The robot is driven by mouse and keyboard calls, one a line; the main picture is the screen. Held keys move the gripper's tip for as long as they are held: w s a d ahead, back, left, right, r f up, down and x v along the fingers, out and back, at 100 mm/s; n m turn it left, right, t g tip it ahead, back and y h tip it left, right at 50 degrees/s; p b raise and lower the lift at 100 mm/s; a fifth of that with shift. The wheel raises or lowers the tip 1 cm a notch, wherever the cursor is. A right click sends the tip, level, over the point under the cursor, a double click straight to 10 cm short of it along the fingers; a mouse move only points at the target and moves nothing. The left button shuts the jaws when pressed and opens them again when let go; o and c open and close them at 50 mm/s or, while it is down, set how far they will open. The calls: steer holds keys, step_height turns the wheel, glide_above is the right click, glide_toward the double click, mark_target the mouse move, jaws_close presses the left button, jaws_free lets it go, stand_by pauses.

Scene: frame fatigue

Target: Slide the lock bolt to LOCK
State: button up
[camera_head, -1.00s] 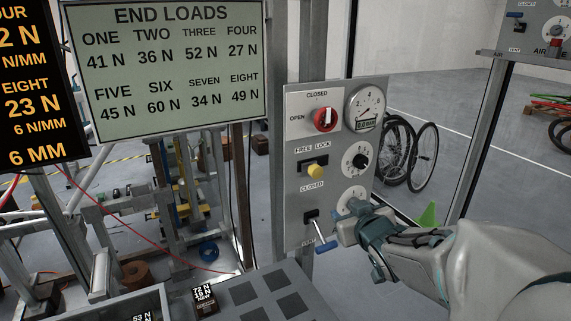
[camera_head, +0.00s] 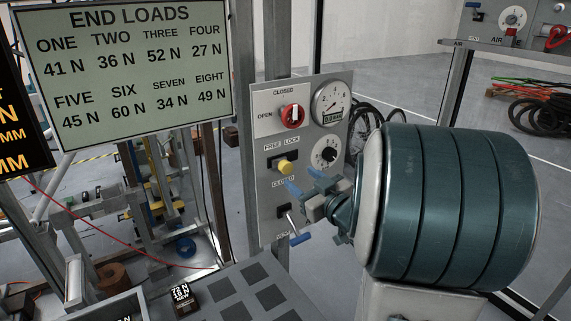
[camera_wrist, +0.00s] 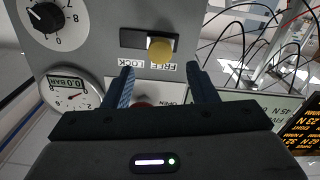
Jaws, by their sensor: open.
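The lock bolt is a yellow knob (camera_head: 286,167) in a dark slot under the FREE LOCK label on the grey control panel (camera_head: 262,215). In the head view the knob sits near the middle of the slot strip, below the label. In the wrist view the knob (camera_wrist: 160,49) shows upside down, at the FREE end, with the dark slot (camera_wrist: 132,39) bare toward LOCK. My gripper (camera_head: 301,180) is open and empty, its blue fingers just below and right of the knob. In the wrist view its fingertips (camera_wrist: 158,70) straddle the knob's line, apart from it.
A red knob (camera_head: 292,115) sits above on the panel, with a gauge (camera_head: 331,103) and a black dial (camera_head: 327,153) on the right. The END LOADS board (camera_head: 135,70) stands left.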

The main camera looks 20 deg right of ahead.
mark_target(288, 168)
steer(key=w, duration=0.2)
steer(key=w+a+p, duration=0.1)
steer(key=w, duration=0.2)
steer(key=w+p, duration=0.1)
steer(key=w, duration=0.2)
steer(key=shift+a, duration=0.3)
